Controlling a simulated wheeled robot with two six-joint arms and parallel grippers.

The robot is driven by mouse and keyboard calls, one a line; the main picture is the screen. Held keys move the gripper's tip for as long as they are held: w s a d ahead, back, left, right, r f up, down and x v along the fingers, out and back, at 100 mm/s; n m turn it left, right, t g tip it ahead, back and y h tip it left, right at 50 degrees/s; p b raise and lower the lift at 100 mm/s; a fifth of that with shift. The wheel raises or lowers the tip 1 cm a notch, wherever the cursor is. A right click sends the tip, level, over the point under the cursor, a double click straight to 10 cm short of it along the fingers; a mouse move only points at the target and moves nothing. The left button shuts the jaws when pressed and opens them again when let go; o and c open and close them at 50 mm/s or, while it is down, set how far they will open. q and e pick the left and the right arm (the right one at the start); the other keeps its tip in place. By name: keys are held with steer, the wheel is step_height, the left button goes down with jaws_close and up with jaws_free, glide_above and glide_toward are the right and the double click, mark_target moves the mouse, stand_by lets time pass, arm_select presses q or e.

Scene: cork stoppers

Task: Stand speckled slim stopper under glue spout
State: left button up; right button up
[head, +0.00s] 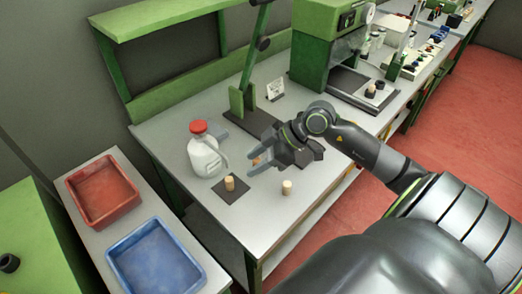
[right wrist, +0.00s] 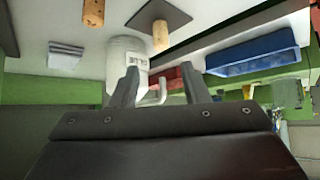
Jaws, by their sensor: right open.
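A white glue bottle (head: 204,157) with a red cap stands on the bench; its label and thin bent spout (right wrist: 156,95) show upside down in the right wrist view. A tan stopper (head: 229,183) stands on a dark square mat (head: 231,197) in front of it. A reddish-brown, speckled-looking stopper (right wrist: 93,13) is cut off by the wrist view's top edge; it seems to be the partly hidden stopper (head: 256,161) by my gripper. A pale stopper (head: 287,187) stands nearer the front edge. My right gripper (head: 239,154) is open and empty, above the bench beside the bottle.
A red tray (head: 72,183) and a blue tray (head: 115,254) sit on the side table at left. A green press stand (head: 236,101) and a white card (head: 275,88) are behind my gripper. Bare bench lies around the pale stopper.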

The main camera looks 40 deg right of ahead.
steer(key=shift+v, duration=0.85)
